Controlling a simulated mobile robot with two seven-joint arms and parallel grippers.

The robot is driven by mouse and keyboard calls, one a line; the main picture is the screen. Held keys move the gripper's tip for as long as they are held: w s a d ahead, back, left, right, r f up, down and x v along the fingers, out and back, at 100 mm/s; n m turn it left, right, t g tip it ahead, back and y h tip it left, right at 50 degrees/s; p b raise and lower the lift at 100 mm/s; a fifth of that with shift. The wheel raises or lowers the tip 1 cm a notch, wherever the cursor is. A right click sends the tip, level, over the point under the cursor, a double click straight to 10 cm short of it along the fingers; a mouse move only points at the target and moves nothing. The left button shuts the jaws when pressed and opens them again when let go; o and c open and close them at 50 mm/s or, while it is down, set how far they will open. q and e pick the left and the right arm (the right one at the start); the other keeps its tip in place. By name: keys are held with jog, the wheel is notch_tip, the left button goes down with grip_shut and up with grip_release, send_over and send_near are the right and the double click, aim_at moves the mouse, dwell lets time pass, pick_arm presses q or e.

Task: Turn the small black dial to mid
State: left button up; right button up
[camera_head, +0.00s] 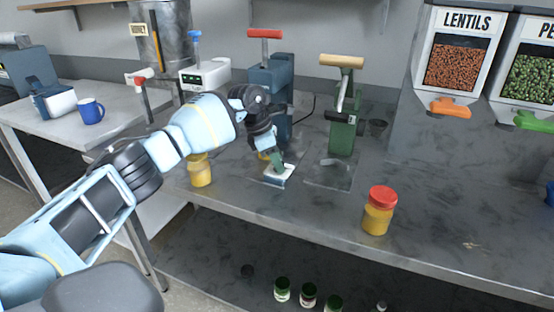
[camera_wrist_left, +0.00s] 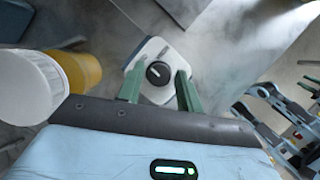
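The small black dial (camera_wrist_left: 158,72) sits on top of a white box with a blue base. A pale mark shows on the dial, but its setting is too small to read. In the head view the white box (camera_head: 280,180) lies on the grey bench and the dial is hidden by my gripper. My left gripper (camera_head: 277,163) points down over the box. In the left wrist view its two green fingers (camera_wrist_left: 160,78) are apart, one on each side of the dial, with gaps showing. My right gripper is not in view.
A yellow jar with a white lid (camera_wrist_left: 35,85) stands close beside my left gripper; its yellow body (camera_head: 200,171) shows in the head view. Blue (camera_head: 282,75) and green (camera_head: 342,130) lever machines stand behind. A red-lidded jar (camera_head: 379,210) stands right, with clear bench between.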

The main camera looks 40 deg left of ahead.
pick_arm(q)
jog(key=shift+o, duration=1.2)
jog(key=shift+r, duration=0.15)
jog(key=v, duration=0.7)
jog(key=shift+r, duration=0.25)
jog(key=shift+s+f, duration=0.15)
